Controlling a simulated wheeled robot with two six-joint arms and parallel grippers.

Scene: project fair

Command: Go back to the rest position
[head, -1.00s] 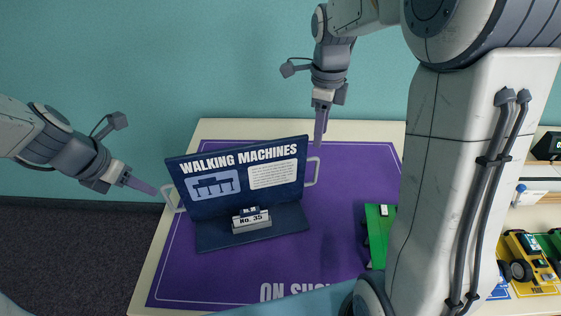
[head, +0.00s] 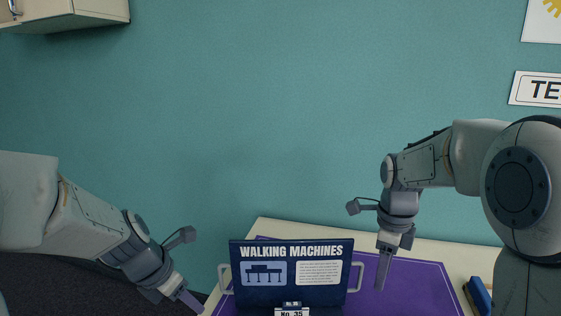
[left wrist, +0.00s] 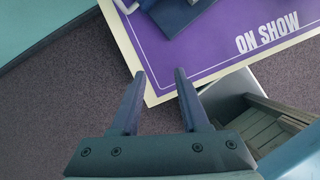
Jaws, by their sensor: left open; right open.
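My left gripper (head: 188,300) is at the lower left of the head view, left of the navy display board and apart from its left handle. In the left wrist view its two fingers (left wrist: 160,95) are spread with nothing between them, over the carpet beside the table corner. My right gripper (head: 382,275) hangs fingers down just right of the board's right handle, holding nothing. The navy "WALKING MACHINES" board (head: 291,272) stands upright on the purple mat (head: 420,285), with a white handle on each side and a "No. 35" block at its foot.
The table's pale edge (left wrist: 160,97) and the "ON SHOW" lettering show in the left wrist view. A blue object (head: 480,296) lies right of the mat. A cabinet (head: 70,15) hangs upper left; signs hang on the right wall. The wall behind is bare.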

